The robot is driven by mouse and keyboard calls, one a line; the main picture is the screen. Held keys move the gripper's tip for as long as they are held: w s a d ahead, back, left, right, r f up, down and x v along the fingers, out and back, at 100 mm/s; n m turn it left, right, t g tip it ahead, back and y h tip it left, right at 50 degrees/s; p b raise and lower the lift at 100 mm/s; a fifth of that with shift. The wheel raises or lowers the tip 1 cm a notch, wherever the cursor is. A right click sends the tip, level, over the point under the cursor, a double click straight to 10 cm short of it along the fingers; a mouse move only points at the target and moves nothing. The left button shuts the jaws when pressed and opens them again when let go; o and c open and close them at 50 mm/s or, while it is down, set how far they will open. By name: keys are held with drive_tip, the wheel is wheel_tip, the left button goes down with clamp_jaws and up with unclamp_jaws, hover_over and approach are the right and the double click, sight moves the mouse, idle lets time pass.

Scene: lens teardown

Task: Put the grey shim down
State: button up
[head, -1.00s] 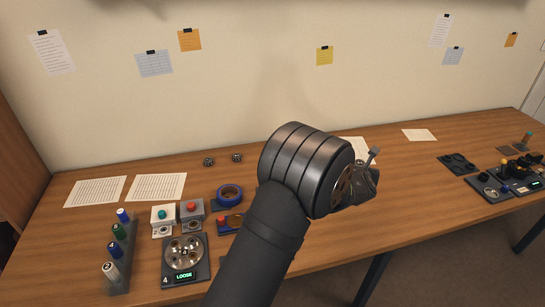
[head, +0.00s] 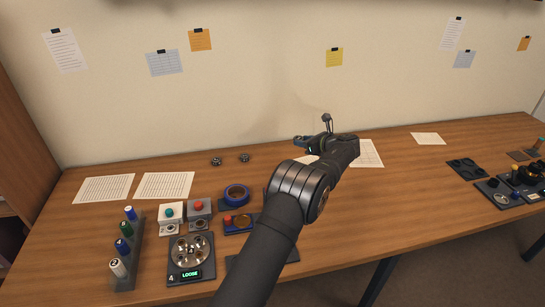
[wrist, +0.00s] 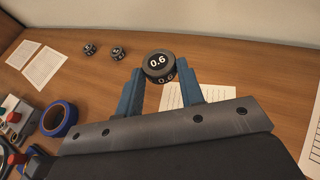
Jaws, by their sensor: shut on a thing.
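The grey shim (wrist: 158,64) is a dark grey disc marked 0.6, seen in the wrist view. My gripper (wrist: 161,82) is shut on it, with a blue finger at each side of it. In the head view my gripper (head: 308,143) is over the back of the bench, near the wall; the shim is too small to make out there. I cannot tell the shim's exact height above the bench (wrist: 210,73).
Two small dark discs (head: 216,161) (head: 244,158) lie at the back of the bench, left of my gripper. A blue ring (head: 237,195), a lens plate marked LOOSE (head: 172,262) and a marker rack (head: 134,262) stand front left. Paper sheets lie nearby.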

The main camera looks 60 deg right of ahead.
hover_over(277, 154)
drive_tip(key=s+a, duration=0.2)
drive_tip(key=a, duration=0.1)
drive_tip(key=shift+n+y, duration=0.3)
drive_tip(key=shift+y, duration=0.1)
drive_tip(key=f, duration=0.8)
drive_tip(key=shift+w+d, duration=0.2)
drive_tip(key=shift+f, duration=1.9)
drive_tip(key=shift+f, duration=0.1)
drive_tip(key=shift+f, duration=0.1)
drive_tip(key=o, duration=1.1)
drive_tip(key=shift+c, duration=0.2)
